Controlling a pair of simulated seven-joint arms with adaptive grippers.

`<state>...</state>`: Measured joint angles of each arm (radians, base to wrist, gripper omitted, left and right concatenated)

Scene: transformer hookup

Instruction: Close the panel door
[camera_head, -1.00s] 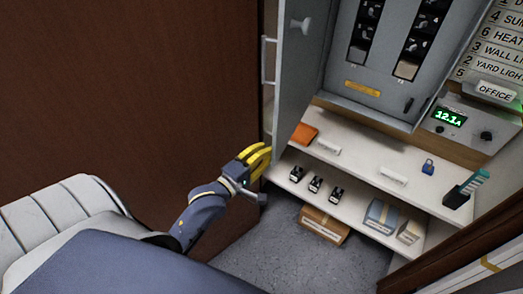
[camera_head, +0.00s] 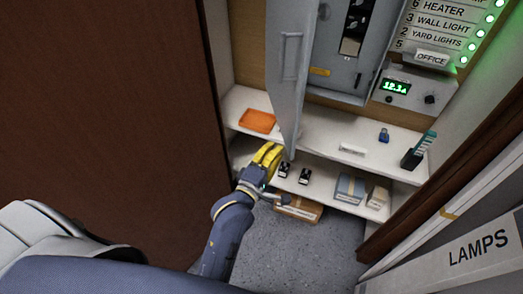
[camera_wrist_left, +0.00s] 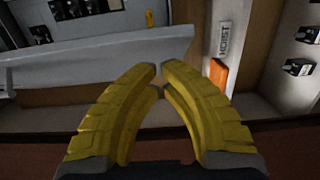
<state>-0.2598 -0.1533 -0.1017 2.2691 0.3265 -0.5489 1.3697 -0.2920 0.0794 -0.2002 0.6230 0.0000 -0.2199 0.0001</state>
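The grey panel door (camera_head: 288,75) stands partly open in the head view, with a long handle (camera_head: 291,55) on its face. It hides the left part of the panel box (camera_head: 345,60). My left gripper (camera_head: 268,155), with yellow fingers, is beside the door's lower end; I cannot tell whether it touches. In the left wrist view, its curved fingers (camera_wrist_left: 161,68) nearly meet at the tips, with nothing seen between them. A grey edge, likely the door (camera_wrist_left: 110,65), lies just beyond the left finger. My right gripper is not in view.
Two shelves lie below the panel, with an orange item (camera_head: 258,120), a blue padlock (camera_head: 384,135), small black blocks (camera_head: 305,176) and boxes (camera_head: 350,188). A meter (camera_head: 397,87) is right of the panel. A brown wall (camera_head: 100,110) fills the left.

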